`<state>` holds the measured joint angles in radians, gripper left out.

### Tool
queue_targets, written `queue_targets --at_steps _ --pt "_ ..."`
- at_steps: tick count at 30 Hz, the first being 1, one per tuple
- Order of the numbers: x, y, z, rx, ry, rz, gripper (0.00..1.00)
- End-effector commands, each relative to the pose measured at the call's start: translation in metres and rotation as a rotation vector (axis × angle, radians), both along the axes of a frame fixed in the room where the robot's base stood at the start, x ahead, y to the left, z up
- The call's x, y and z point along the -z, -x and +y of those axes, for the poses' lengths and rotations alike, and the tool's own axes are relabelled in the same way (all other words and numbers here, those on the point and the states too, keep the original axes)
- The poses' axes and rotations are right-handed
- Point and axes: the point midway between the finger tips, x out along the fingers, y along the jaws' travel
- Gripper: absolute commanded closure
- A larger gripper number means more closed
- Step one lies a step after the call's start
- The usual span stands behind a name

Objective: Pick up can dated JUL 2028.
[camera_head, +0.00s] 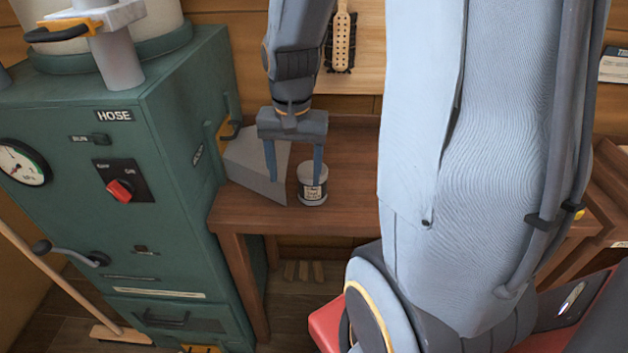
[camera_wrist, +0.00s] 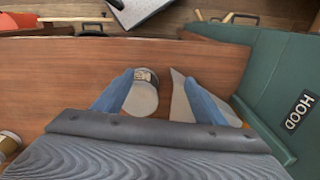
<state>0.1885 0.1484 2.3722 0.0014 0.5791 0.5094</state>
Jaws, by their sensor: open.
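A small pale can (camera_head: 312,190) with a dark label stands upright on the wooden table; the label's print is too small to read. My gripper (camera_head: 296,178) is open and points down above the table. In the head view its right finger overlaps the can, and its left finger hangs in front of a grey wedge-shaped block. In the wrist view the can (camera_wrist: 143,97) shows between the fingers, close beside the left one; contact cannot be told. Another can (camera_wrist: 9,146) is partly visible at the wrist view's left edge. Its date is not readable.
The grey block (camera_head: 250,168) stands just left of the can, also near my right finger in the wrist view. A green machine cabinet (camera_head: 170,120) labelled HOSE borders the table (camera_head: 240,207) on the left. A brush (camera_head: 342,40) hangs on the back wall.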

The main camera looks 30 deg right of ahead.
Motion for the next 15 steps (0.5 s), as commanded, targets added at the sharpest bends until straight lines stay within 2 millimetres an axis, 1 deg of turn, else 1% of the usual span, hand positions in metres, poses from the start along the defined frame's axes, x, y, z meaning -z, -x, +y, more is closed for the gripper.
queue_targets --at_steps 1,3,6,9,11,15 --pt "0.000 -0.006 -0.015 0.102 -0.004 0.009 0.35" --pt "-0.001 -0.011 -0.030 0.223 -0.009 0.020 0.35" --pt "-0.002 -0.015 -0.046 0.348 -0.014 0.031 0.35" --pt "-0.002 -0.019 -0.054 0.419 -0.015 0.037 0.35" --pt "0.000 -0.019 -0.056 0.440 -0.016 0.040 0.35" --pt "0.012 -0.019 -0.056 0.447 -0.016 0.043 0.35"
